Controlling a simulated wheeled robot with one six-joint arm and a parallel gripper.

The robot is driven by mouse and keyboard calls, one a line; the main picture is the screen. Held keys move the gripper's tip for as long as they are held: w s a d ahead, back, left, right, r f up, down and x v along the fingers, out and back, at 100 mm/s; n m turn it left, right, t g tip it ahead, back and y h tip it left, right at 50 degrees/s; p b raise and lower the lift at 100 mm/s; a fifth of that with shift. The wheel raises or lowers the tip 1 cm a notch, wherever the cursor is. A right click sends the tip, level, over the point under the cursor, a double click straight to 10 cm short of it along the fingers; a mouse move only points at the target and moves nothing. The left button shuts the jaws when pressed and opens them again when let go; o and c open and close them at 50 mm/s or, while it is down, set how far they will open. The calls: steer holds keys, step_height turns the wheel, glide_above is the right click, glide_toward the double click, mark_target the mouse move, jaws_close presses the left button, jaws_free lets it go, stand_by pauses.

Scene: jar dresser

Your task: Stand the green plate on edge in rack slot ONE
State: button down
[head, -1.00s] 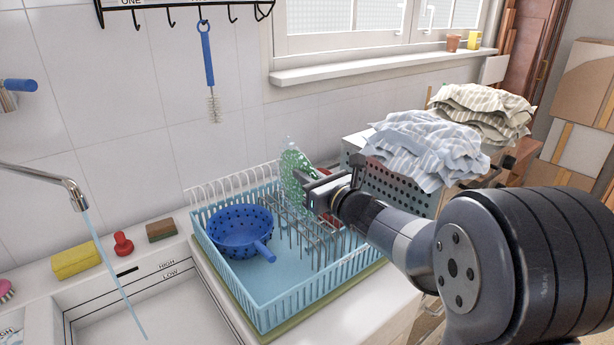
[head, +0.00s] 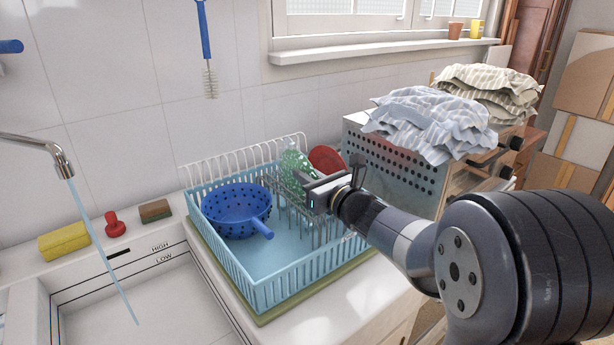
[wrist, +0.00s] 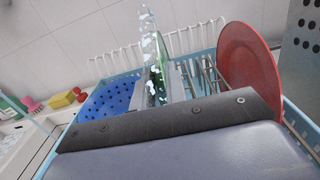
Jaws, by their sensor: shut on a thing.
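The green plate (head: 295,172), spotted with white suds, is on edge at the back of the pale blue dish rack (head: 262,290). In the wrist view the plate (wrist: 157,70) shows nearly edge-on, close to the wire dividers (wrist: 205,75). My gripper (head: 316,192) is shut on the plate's right side, over the dividers. The plate's lower edge is hidden, so I cannot tell whether it sits in a slot, or which one. No slot label is readable.
A red plate (head: 325,158) stands on edge at the rack's right back, near my gripper. A blue colander (head: 237,208) fills the rack's left part. A perforated metal box (head: 390,165) with cloths (head: 430,120) stands to the right. Tap water runs at left.

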steer(key=shift+f, duration=0.4)
steer(key=c, duration=1.3)
jaws_free()
steer(key=shift+c, duration=0.2)
steer(key=r+p+v, duration=0.2)
steer(key=r+v, duration=0.1)
steer(key=v, duration=1.4)
steer(key=shift+s+d+p, duration=0.2)
steer(key=shift+s+p, duration=0.1)
steer(key=shift+f, duration=0.1)
